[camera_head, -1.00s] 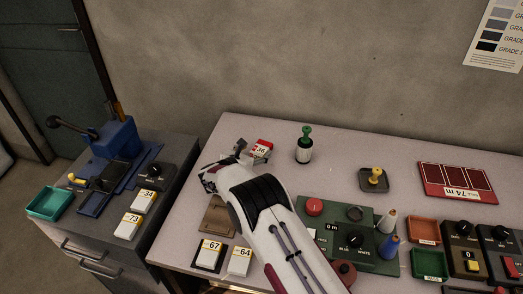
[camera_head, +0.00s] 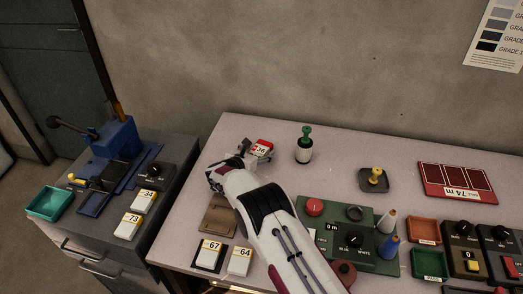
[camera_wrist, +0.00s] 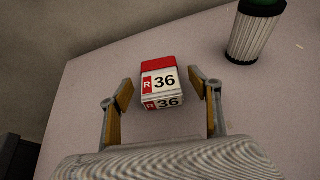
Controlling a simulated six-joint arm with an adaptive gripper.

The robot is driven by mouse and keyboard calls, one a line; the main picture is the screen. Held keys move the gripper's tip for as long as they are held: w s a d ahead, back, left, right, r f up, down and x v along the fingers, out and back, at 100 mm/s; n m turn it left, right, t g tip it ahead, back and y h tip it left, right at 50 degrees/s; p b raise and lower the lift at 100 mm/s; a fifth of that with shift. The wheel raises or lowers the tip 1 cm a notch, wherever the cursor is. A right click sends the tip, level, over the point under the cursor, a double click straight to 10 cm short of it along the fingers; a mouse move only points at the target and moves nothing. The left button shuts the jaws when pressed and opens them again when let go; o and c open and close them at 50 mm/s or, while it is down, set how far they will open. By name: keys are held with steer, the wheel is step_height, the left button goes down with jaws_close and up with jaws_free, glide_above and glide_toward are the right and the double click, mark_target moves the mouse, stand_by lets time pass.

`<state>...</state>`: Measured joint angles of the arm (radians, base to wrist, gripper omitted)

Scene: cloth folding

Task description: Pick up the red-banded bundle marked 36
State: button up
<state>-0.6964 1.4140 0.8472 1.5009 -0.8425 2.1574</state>
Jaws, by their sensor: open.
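The red-banded bundle marked 36 (camera_head: 263,148) lies at the back left of the light table, a white block with a red top band. In the wrist view the bundle (camera_wrist: 158,84) is centred, with "R 36" showing on two faces. My gripper (camera_wrist: 162,95) is open. Its two fingers stand on either side of the bundle's near part, with a visible gap on each side. In the head view my gripper (camera_head: 232,158) is just left of the bundle, and its fingers are partly hidden by my wrist.
A green-handled dark and white container (camera_head: 304,146) stands right of the bundle; its ribbed body (camera_wrist: 255,35) shows in the wrist view. White blocks 67 (camera_head: 209,253) and 64 (camera_head: 239,261) lie at the front. A green control board (camera_head: 350,235) is at the right.

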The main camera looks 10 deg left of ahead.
mark_target(258, 151)
steer(key=c, duration=1.2)
steer(key=shift+r, duration=0.15)
steer(key=shift+r, duration=4.9)
